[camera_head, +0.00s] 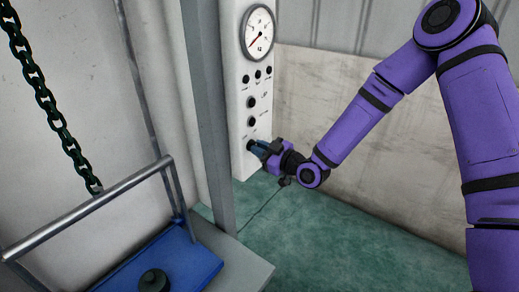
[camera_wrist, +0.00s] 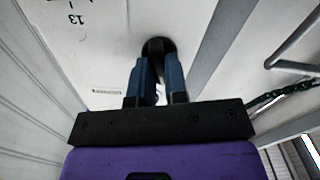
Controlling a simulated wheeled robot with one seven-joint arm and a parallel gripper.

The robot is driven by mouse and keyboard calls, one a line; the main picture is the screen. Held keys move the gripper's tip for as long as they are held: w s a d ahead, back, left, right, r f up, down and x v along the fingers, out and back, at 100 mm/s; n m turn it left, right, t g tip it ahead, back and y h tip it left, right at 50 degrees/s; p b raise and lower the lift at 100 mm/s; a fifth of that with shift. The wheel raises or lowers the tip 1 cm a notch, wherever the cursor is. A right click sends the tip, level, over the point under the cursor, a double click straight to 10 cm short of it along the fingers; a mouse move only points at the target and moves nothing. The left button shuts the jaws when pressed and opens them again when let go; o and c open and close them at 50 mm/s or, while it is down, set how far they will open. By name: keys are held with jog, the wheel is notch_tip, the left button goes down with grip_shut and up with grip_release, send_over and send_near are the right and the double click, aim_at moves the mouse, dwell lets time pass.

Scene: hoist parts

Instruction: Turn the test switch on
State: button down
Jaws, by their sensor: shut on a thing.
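A white control panel (camera_head: 238,100) stands upright near the middle of the head view, with a round gauge and several dark knobs. The lowest dark knob (camera_head: 250,145) is at my gripper (camera_head: 259,149). In the wrist view the dark round knob (camera_wrist: 157,46) sits on the white panel face (camera_wrist: 110,45). The two blue fingers of my gripper (camera_wrist: 158,75) reach it and are shut on it, with a narrow gap between them. The fingers partly hide the knob, and I cannot read its label or setting.
The gauge (camera_head: 258,32) and other knobs (camera_head: 252,102) sit above my gripper. A grey post (camera_head: 206,110) stands left of the panel. Further left are a metal rail (camera_head: 90,208), a blue platform (camera_head: 195,258) and a hanging chain (camera_head: 45,100). Green floor (camera_head: 330,240) lies clear below.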

jog(key=shift+w+d+m, duration=0.1)
jog(key=shift+m, duration=4.6)
jog(key=c, duration=1.1)
grip_release()
jog(key=shift+c, duration=0.2)
jog(key=v, duration=1)
jog(key=shift+s+d, duration=0.3)
